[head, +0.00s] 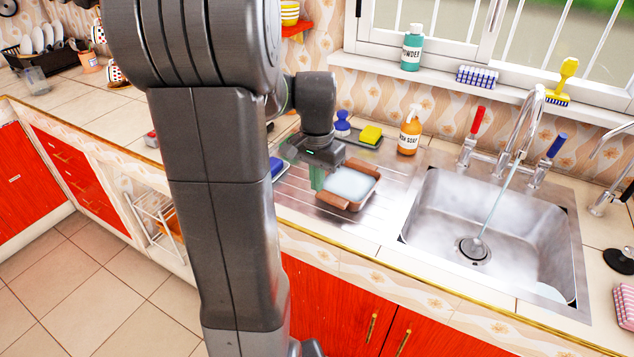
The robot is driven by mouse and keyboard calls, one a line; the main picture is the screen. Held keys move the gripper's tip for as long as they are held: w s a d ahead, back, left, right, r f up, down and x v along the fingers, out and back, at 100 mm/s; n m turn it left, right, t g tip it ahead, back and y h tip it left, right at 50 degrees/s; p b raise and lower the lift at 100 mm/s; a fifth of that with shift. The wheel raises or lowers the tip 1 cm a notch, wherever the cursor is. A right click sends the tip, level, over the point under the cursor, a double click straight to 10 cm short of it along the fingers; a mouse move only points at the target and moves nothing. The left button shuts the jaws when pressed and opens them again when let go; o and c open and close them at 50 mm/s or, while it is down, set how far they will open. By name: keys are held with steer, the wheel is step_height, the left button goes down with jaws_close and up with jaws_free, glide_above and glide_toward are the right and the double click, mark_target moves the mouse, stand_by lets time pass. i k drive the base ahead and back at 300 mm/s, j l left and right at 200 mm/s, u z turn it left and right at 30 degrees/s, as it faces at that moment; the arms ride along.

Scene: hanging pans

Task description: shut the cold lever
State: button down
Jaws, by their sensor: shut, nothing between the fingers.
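The cold lever (557,145) has a blue handle and stands at the right of the tap (522,125) behind the sink. It tilts up and to the right. The hot lever (477,121) with a red handle stands at the left of the tap and also tilts up. A stream of water (495,205) runs from the spout to the drain. My gripper (318,178) is shut and empty, pointing down over the drainboard, well left of the levers. Its fingertips are small and partly unclear beside a brown-handled dish.
The brown-handled dish (348,186) lies on the steel drainboard (390,205). A soap bottle (410,130), yellow sponge (371,134) and blue-topped brush (342,124) stand behind it. The sink (440,215) is steamy. A second faucet (605,200) stands right of the cold lever. A powder bottle (411,48) stands on the sill.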

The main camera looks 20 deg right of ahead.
mark_target(546, 161)
steer(key=k+l+z, duration=0.1)
steer(key=l+z, duration=0.25)
steer(key=l, duration=0.2)
steer(key=l+z, duration=0.35)
steer(key=l, duration=0.15)
